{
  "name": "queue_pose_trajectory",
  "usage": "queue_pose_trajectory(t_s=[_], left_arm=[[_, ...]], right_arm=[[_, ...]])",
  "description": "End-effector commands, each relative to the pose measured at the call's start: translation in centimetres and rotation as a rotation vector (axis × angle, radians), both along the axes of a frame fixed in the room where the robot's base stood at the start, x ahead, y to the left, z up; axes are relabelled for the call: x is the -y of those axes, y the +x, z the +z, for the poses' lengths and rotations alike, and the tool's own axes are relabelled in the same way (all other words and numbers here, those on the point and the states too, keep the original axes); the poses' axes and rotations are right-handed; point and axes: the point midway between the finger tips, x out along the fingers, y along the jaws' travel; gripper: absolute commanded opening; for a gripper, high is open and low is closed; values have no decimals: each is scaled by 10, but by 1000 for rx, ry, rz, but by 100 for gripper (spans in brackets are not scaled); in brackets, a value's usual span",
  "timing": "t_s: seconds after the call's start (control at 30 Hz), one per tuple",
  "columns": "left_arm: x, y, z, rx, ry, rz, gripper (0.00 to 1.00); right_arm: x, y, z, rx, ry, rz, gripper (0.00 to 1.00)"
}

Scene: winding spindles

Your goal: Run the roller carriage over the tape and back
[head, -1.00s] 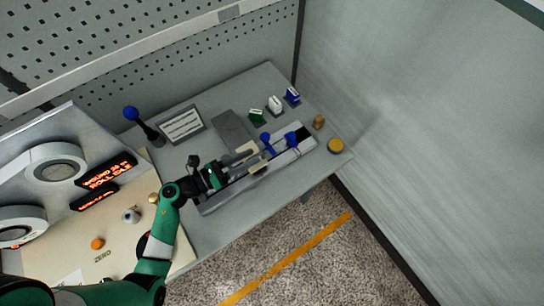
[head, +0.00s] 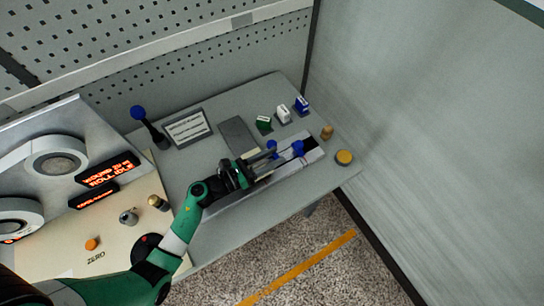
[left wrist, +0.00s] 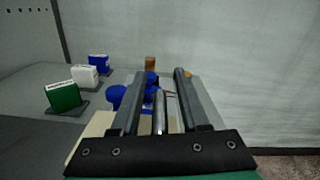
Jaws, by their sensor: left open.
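A long metal rail bed (head: 233,201) lies along the front of the table. Two blue-knobbed parts stand at its right half: a left knob (head: 272,145) and a right knob (head: 298,148). In the left wrist view these show as a near blue knob (left wrist: 116,97) and a farther blue part (left wrist: 151,79). My left gripper (head: 275,159) is over the rail, open, fingers pointing along it toward the knobs. A shiny metal cylinder (left wrist: 159,112) shows between the fingers, with no clear contact. I cannot tell which part is the roller carriage; the tape is not clearly visible.
Behind the rail are a grey plate (head: 238,135), green (head: 264,123), white (head: 283,114) and blue (head: 302,105) blocks. A wooden peg (head: 327,132) and yellow disc (head: 344,158) are at the right end. A blue-ball lever (head: 138,113) stands at the back left.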

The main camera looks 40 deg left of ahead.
Motion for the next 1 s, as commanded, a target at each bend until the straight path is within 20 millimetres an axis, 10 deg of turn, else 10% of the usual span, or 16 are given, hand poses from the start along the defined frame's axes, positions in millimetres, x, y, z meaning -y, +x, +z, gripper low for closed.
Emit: queue_pose_trajectory(t_s=[0.17,0.43,1.0], left_arm=[[0,0,0,0,-1,0,45],[0,0,0,0,-1,0,0],[0,0,0,0,-1,0,0]], right_arm=[[0,0,0,0,0,0,68],[0,0,0,0,0,0,68],[0,0,0,0,0,0,68]])
